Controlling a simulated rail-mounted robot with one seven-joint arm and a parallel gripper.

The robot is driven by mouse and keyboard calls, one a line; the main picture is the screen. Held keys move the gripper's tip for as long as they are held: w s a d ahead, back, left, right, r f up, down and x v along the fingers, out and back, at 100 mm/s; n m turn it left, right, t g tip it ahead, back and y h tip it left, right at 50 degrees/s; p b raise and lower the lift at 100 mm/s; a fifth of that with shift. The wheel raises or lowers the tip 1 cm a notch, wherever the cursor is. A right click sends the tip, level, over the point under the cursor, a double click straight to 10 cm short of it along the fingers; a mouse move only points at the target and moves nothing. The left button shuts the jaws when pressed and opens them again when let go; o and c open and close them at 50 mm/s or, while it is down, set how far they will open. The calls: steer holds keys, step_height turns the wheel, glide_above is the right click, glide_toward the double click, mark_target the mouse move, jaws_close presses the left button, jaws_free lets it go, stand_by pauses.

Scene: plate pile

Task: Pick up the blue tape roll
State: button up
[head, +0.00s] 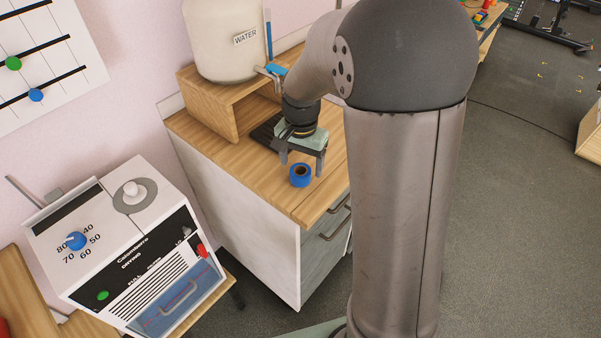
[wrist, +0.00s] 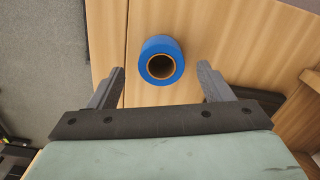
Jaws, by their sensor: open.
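The blue tape roll (head: 300,176) stands on the wooden counter top (head: 300,207), close to its front edge in the head view. In the wrist view the tape roll (wrist: 161,60) shows its brown core and round opening. My gripper (head: 301,164) is open and empty just above and behind the roll in the head view. In the wrist view its two fingers (wrist: 160,82) are apart, one on each side, and the roll lies between their lines, a little beyond the tips. I cannot tell the exact height of the fingertips over the counter.
A wooden stand (head: 210,105) with a white water container (head: 222,45) is at the back of the counter. A dark flat thing (head: 265,133) lies beside my gripper. A drying machine (head: 130,245) stands at the left. The counter in front of the roll is clear.

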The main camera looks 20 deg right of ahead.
mark_target(300, 170)
step_height(300, 170, down, 3)
steer(key=shift+a+f, duration=0.1)
steer(key=shift+f, duration=0.05)
steer(key=shift+c, duration=0.3)
steer(key=c, duration=1)
